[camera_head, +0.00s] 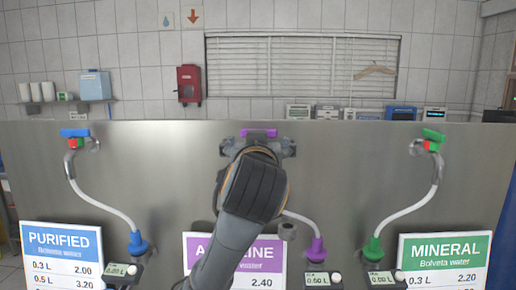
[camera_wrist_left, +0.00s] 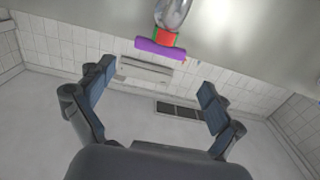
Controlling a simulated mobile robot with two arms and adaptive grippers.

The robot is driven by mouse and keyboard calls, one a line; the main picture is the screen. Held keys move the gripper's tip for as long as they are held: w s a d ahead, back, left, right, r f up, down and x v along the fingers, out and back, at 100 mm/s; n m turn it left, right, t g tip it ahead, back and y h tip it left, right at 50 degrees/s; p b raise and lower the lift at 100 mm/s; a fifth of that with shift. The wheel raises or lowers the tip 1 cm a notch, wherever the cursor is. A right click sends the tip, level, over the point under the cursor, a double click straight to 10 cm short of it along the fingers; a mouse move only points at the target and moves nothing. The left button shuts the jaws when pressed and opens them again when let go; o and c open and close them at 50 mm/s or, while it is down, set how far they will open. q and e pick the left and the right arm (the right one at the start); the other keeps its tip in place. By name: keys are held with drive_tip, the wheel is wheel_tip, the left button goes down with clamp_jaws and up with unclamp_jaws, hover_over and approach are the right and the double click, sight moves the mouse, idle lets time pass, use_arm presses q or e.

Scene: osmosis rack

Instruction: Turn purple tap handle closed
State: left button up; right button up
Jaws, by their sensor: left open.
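The purple tap handle (camera_head: 258,132) is a short bar lying level near the top edge of the steel panel, above the middle alkaline sign. My left gripper (camera_head: 257,147) is open in front of this tap, and my wrist hides most of the tap body. In the left wrist view the purple handle (camera_wrist_left: 160,49) lies crosswise below a red and green collar (camera_wrist_left: 165,38) and a shiny metal spout. The open left gripper (camera_wrist_left: 157,78) has its two fingers spread, with the handle just beyond them and between their lines. No contact shows. My right gripper is not in view.
A blue tap handle (camera_head: 75,132) is at the left and a green one (camera_head: 433,133) at the right, each with a curved white hose. The steel panel (camera_head: 340,165) is clear between the taps. Price signs and small meters stand along the bottom.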

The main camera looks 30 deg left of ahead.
use_arm(q)
drive_tip(key=shift+v, duration=2.2)
